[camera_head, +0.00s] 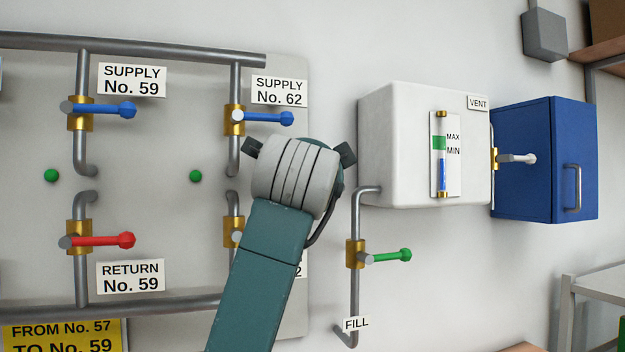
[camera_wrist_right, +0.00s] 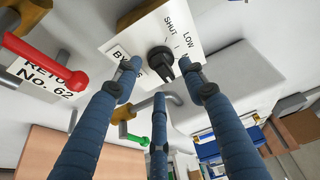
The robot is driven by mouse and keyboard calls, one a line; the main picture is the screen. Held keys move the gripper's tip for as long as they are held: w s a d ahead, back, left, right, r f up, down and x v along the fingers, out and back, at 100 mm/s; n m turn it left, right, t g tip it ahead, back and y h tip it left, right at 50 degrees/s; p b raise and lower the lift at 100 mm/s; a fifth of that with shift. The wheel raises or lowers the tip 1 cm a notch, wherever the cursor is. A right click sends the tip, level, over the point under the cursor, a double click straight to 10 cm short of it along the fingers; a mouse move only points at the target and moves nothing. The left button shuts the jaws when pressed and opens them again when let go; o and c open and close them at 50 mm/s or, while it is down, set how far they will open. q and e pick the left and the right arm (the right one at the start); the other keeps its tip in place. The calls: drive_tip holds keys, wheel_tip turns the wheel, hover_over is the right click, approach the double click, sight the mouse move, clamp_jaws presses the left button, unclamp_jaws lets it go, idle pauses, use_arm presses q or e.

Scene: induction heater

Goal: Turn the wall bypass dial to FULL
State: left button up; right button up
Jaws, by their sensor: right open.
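The black bypass dial (camera_wrist_right: 160,58) sits on a white wall plate in the right wrist view. The words SHUT and LOW show beside it; the BYPASS lettering is partly covered by a finger. I cannot see a FULL mark, nor tell surely which mark the dial points at. My right gripper (camera_wrist_right: 158,75) is open, its blue fingers spread around the dial's front, with no clear grip on it. In the head view my right arm's wrist hides the dial and the fingers. My left gripper is in neither view.
A red return valve handle (camera_wrist_right: 50,65) is close left of the fingers. In the head view, a blue supply handle (camera_head: 268,118) is just above my wrist. A green fill handle (camera_head: 388,256) and white tank (camera_head: 400,145) are to the right.

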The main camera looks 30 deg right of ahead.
drive_tip(key=v, duration=0.9)
drive_tip(key=shift+s, duration=0.4)
